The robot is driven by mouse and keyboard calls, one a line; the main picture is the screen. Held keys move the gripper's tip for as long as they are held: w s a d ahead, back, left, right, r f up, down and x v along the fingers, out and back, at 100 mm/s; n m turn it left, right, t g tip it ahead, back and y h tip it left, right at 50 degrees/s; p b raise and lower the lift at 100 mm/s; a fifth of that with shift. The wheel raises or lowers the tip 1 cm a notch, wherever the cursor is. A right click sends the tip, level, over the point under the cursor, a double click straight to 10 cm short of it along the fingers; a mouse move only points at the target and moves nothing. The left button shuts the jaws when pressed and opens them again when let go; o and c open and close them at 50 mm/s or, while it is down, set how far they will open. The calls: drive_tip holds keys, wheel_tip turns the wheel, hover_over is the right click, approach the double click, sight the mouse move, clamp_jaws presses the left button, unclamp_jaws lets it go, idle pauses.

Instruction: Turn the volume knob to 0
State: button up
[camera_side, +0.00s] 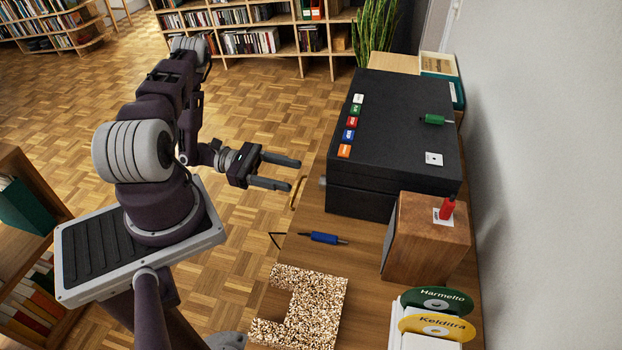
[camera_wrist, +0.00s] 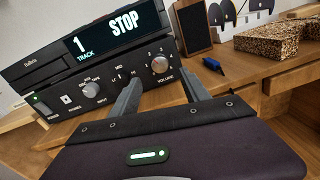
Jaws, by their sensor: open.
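A player with a display (camera_wrist: 110,32) rests on top. A blue pen-like tool (camera_side: 325,238) lies on the desk (camera_side: 300,252). A wooden speaker (camera_side: 425,240) and a speckled block (camera_side: 315,310) stand nearby. Floor space before the desk is clear.

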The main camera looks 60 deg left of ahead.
sight(324, 182)
drive_tip(key=x, duration=0.6)
drive_tip(key=shift+w+d, duration=0.25)
drive_tip(key=shift+c, duration=0.2)
clamp_jaws()
drive_tip(key=shift+n, duration=0.3)
